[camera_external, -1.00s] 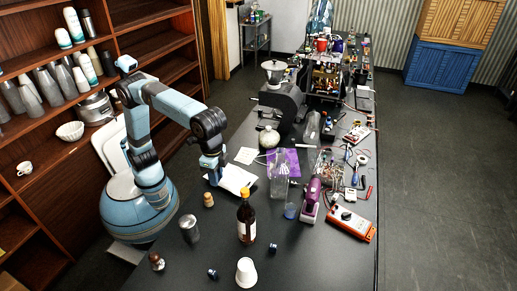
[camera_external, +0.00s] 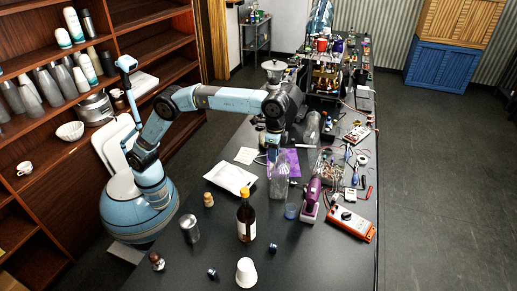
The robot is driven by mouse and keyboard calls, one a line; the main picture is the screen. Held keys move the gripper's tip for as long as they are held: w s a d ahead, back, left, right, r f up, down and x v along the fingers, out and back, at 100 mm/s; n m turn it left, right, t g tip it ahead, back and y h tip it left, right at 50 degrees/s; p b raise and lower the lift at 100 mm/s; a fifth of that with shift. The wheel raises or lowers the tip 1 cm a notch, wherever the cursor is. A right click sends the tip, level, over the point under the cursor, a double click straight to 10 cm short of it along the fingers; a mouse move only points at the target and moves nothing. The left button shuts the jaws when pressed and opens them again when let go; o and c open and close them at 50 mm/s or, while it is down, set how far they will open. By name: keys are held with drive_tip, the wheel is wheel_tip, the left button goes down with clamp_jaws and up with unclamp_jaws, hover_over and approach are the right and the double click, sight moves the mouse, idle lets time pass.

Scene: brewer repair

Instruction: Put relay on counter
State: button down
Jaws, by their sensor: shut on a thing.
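My gripper (camera_external: 273,156) is over the middle of the black counter (camera_external: 318,262), in front of the dark brewer (camera_external: 284,104) and near the purple sheet (camera_external: 290,158). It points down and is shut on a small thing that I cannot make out. I cannot pick out the relay by sight.
A white packet (camera_external: 234,178) lies left of my gripper. A clear bottle (camera_external: 280,184) stands close in front of it, with a dark bottle (camera_external: 246,218) nearer. Tools and an orange meter (camera_external: 351,222) crowd the right side. The front right counter is mostly clear.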

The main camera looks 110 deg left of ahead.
sight(271, 209)
wheel_tip(271, 209, down, 31)
drive_tip(key=shift+d+r, duration=0.1)
drive_tip(key=shift+d, duration=0.05)
idle(0.6)
drive_tip(key=c, duration=0.9)
unclamp_jaws()
